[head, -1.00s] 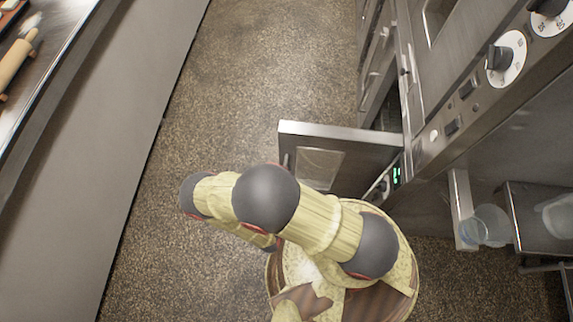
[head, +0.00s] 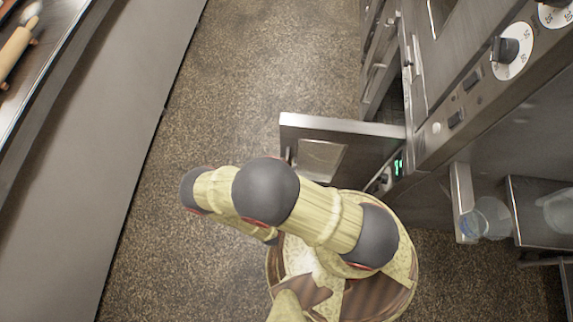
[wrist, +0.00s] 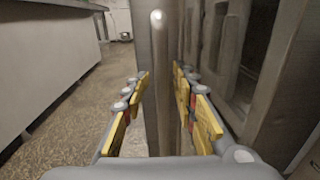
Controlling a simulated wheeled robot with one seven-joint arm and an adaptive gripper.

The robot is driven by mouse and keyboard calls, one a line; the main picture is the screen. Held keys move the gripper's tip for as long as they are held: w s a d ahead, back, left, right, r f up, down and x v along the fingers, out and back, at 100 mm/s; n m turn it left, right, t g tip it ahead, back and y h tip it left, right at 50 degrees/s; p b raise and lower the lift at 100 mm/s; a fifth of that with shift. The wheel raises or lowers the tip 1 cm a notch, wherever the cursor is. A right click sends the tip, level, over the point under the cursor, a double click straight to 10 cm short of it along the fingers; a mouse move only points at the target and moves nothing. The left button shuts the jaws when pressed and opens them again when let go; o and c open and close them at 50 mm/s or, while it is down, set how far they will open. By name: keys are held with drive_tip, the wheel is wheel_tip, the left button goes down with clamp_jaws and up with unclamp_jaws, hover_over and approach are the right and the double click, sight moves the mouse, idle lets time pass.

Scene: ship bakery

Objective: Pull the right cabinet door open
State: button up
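The steel cabinet door (head: 340,124) stands swung out from the cabinet row, roughly square to it, in the head view. In the wrist view the door (wrist: 143,40) rises upright straight ahead, with a vertical bar handle (wrist: 160,60) with a rounded top in front of it. My gripper (wrist: 161,78) is open, with a yellow-padded finger on each side of the bar's line. A gap shows between the fingers, and I cannot tell whether either touches the handle. In the head view my gripper is hidden by my arm.
The cabinet and oven front (head: 440,80) with dials runs along the right. A long counter (head: 90,130) runs along the left with a rolling pin (head: 15,50) on top. Speckled floor (head: 250,60) between them is clear. A clear plastic container (head: 488,217) is at right.

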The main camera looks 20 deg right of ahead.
drive_tip(key=shift+s, duration=0.15)
drive_tip(key=v, duration=1.1)
drive_tip(key=shift+s+a, duration=0.25)
drive_tip(key=shift+s, duration=0.05)
idle(0.7)
